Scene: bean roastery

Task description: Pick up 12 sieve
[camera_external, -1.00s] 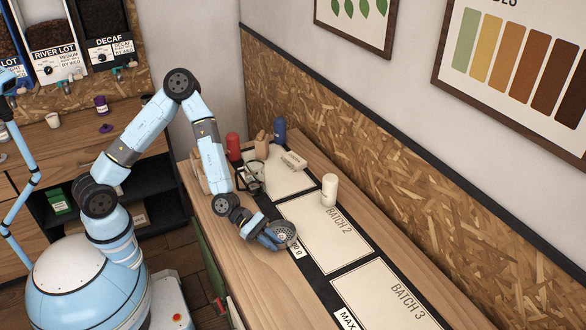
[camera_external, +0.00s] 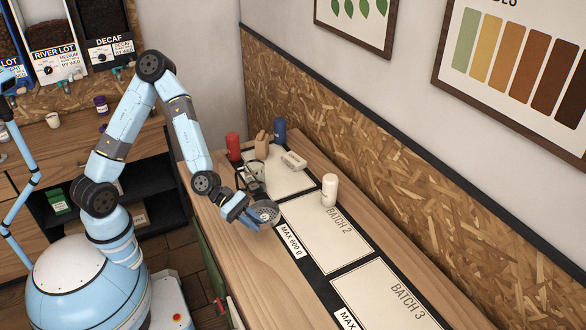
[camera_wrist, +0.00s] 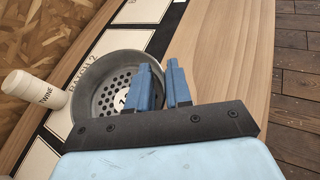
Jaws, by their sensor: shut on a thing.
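The sieve (camera_external: 266,212) is a round grey metal bowl with a perforated bottom. In the wrist view the sieve (camera_wrist: 88,100) shows a white label, partly covered by a finger, so its number is not fully readable. My gripper (camera_external: 247,217) is at the sieve's near left side. In the wrist view my gripper (camera_wrist: 166,88) has its two blue fingers shut on the sieve's rim, one inside the bowl and one outside. The sieve is over the black strip beside the Batch 2 panel; I cannot tell its exact height above the table.
A white cylinder (camera_external: 329,190) stands on the Batch 2 panel (camera_external: 325,235); it also shows in the wrist view (camera_wrist: 35,93). A glass vessel (camera_external: 254,172), a red bottle (camera_external: 233,147) and a blue bottle (camera_external: 279,131) stand farther back. The Batch 3 panel (camera_external: 385,300) is clear.

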